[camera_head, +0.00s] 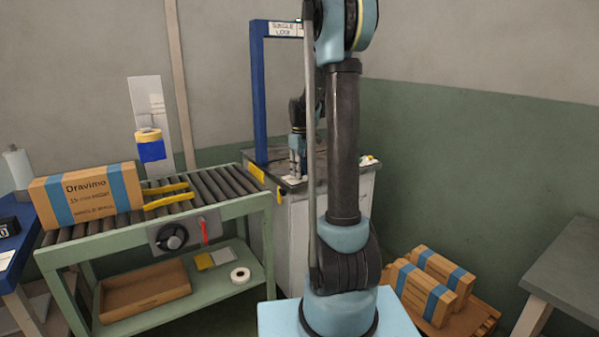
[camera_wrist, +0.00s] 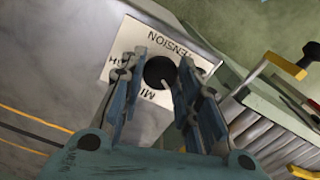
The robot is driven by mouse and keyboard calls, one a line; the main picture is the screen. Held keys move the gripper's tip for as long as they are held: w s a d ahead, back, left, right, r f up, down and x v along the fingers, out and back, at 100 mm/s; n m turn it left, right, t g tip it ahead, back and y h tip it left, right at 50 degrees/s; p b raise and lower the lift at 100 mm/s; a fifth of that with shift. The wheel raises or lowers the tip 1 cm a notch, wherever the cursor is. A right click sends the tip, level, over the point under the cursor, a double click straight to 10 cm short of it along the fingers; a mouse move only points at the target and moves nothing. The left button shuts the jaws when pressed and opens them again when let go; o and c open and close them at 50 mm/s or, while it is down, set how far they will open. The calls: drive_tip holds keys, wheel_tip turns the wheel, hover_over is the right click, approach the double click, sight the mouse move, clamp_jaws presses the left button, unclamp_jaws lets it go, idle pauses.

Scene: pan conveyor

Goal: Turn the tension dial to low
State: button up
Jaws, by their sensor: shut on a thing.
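The tension dial (camera_wrist: 158,71) is a round black knob on a white label plate (camera_wrist: 178,38) reading TENSION. Letters MI show below the knob and a partly covered HIGH at its left. A small white mark shows at the knob's lower edge, near MI. Any low label is hidden, perhaps behind the right finger. My gripper (camera_wrist: 163,66) has one finger on each side of the knob and is shut on it. In the head view my gripper (camera_head: 297,162) is at the strapping machine (camera_head: 294,220) with the blue arch; the dial cannot be made out there.
The roller conveyor (camera_head: 225,183) stands left of the machine, with a Dravimo box (camera_head: 88,195) and yellow guides (camera_head: 168,195) on it. The blue arch (camera_head: 260,100) rises close to my arm. Boxes (camera_head: 425,290) lie on a pallet at the right.

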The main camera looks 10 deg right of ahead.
drive_tip(key=shift+w, duration=0.15)
drive_tip(key=o, duration=1.1)
wheel_tip(320, 180, up, 12)
drive_tip(key=shift+f, duration=0.1)
